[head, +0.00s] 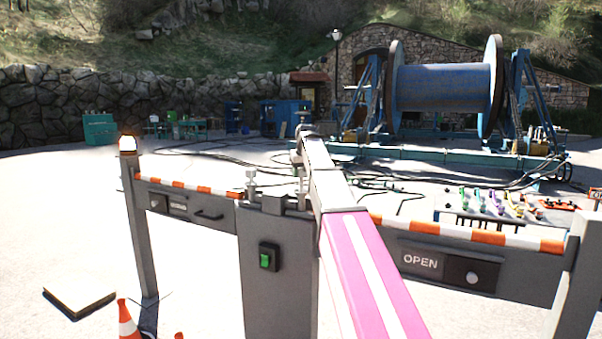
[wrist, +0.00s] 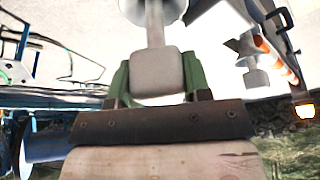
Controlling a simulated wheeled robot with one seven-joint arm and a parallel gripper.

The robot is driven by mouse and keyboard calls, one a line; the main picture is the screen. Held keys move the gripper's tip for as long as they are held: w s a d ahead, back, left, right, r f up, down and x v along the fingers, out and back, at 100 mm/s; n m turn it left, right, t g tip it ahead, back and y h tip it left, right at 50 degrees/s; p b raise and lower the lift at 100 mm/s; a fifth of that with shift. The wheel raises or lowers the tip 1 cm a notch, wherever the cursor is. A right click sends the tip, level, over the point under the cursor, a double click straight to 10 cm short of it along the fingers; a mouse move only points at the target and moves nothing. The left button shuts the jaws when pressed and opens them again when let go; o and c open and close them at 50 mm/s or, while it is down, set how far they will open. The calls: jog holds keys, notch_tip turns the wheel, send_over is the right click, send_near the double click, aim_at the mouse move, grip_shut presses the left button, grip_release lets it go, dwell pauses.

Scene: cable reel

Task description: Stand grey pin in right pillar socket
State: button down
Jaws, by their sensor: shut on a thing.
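My gripper (wrist: 156,80) is shut on a grey pin (wrist: 155,68); its green fingers press on either side of the block-shaped head. The pin's shaft runs away from the fingers to a round flange at the top edge of the wrist view. In the head view my gripper (head: 299,158) is beyond the grey pillar (head: 277,265), partly hidden by my pink-and-white arm. A second grey pin (head: 251,184) stands at the pillar's left side; it also shows in the wrist view (wrist: 255,76). I cannot see the right socket, nor whether the held pin touches the pillar.
Orange-and-white barrier arms extend left (head: 205,190) and right (head: 490,238) from the pillar; the right one carries an OPEN panel (head: 448,268). A tool table (head: 478,212) stands behind at the right. A large blue cable reel (head: 443,88) is farther back.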

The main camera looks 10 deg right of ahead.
jog(key=shift+c, duration=2.4)
grip_release()
jog(key=v, duration=1)
jog(key=shift+s+r, duration=0.2)
jog(key=shift+r, duration=0.15)
